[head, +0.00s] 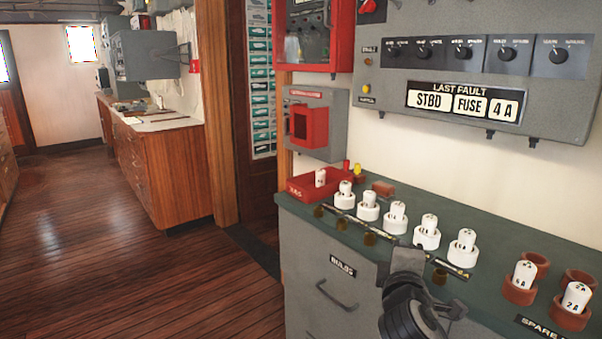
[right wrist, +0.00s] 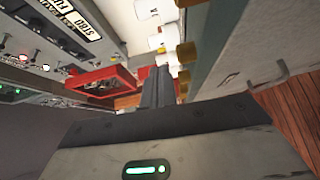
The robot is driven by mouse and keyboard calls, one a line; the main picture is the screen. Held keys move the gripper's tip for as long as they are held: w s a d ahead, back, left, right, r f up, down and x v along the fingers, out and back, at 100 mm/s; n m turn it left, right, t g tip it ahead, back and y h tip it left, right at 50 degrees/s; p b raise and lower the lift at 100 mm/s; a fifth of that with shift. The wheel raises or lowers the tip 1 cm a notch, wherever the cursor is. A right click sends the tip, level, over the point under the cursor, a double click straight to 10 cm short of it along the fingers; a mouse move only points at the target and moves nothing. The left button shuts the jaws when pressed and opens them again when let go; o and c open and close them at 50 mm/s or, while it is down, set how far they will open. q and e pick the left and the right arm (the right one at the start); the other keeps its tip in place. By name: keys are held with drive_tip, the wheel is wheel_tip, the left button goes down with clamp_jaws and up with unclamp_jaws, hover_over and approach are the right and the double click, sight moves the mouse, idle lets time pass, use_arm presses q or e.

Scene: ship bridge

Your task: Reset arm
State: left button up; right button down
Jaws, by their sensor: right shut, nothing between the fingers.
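My right gripper (head: 408,256) is in front of the cabinet's top edge in the head view, below the row of white fuses. In the right wrist view its fingers (right wrist: 156,80) are together with nothing between them. White fuses stand upright in white holders along the green counter (head: 300,207), and the nearest to the gripper is a fuse (head: 428,228) just behind and above it. A red tray (head: 318,187) holding one white fuse sits at the counter's left end. My left gripper is in neither view.
A grey panel with a fault sign (head: 463,102) hangs above the counter. Brown spare holders with fuses (head: 523,276) stand at the right. The cabinet front has a drawer handle (head: 337,296). Open wooden floor (head: 130,250) lies to the left.

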drive_tip(key=s+a+f+m+g+y, duration=0.25)
drive_tip(key=s+f, duration=0.45)
drive_tip(key=f, duration=0.5)
drive_tip(key=s+f+m+g+y, duration=0.1)
drive_tip(key=s+f+m, duration=0.2)
drive_tip(key=s, duration=0.4)
drive_tip(key=s+a+f+m+g+y, duration=0.1)
drive_tip(key=s+f+m+y, duration=0.1)
drive_tip(key=s, duration=0.5)
drive_tip(key=s+a+f+m+g+y, duration=0.1)
drive_tip(key=s+f+m+y, duration=0.1)
drive_tip(key=s+f+m, duration=0.3)
drive_tip(key=s+f, duration=0.1)
drive_tip(key=s, duration=0.2)
drive_tip(key=shift+a+f+g, duration=0.2)
drive_tip(key=shift+f+g, duration=0.15)
drive_tip(key=shift+y, duration=0.25)
